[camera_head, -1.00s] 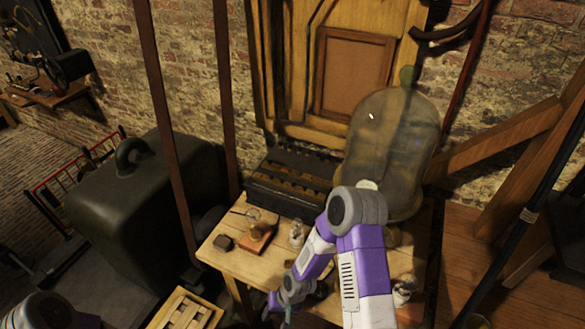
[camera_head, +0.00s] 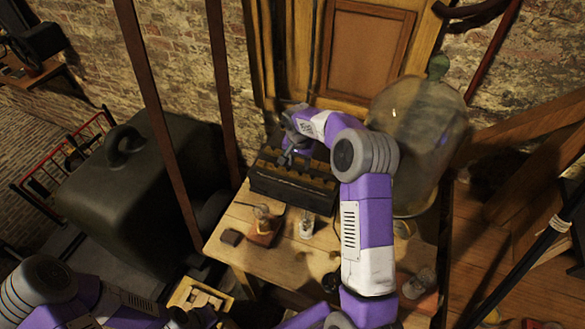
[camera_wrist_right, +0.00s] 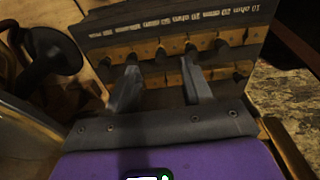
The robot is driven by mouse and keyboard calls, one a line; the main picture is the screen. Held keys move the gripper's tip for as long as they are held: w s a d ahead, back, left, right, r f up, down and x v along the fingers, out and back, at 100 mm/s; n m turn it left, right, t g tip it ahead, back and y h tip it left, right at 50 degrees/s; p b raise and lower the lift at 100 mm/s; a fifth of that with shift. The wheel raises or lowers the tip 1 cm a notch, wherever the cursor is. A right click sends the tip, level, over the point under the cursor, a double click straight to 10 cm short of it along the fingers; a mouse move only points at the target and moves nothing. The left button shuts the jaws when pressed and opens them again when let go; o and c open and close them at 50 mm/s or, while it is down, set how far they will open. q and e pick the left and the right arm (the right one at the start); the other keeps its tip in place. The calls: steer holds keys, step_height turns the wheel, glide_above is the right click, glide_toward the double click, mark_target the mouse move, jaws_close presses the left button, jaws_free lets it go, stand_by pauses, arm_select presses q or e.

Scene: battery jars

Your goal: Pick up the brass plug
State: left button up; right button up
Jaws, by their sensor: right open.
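The dark resistance box (camera_head: 290,192) stands at the back of the wooden table. I cannot tell which one is the brass plug. My right gripper (camera_head: 287,158) is over the box; in the wrist view its fingers (camera_wrist_right: 160,68) are apart with nothing held between them, close to the plug row.
A big glass jar (camera_head: 415,150) stands right of the box, close to my right arm. On the table (camera_head: 275,265) are a small dark block (camera_head: 231,237), a wooden-based instrument (camera_head: 263,230) and small glass jars (camera_head: 307,226). A wooden crate (camera_head: 180,297) sits at lower left.

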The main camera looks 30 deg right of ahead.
mark_target(300, 170)
steer(key=shift+w+d+f, duration=0.25)
steer(key=shift+d+f, duration=0.15)
steer(key=f, duration=0.6)
steer(key=shift+w+d+f+p, duration=0.1)
steer(key=shift+w+d+p, duration=0.2)
steer(key=shift+w+p, duration=0.1)
jaws_close()
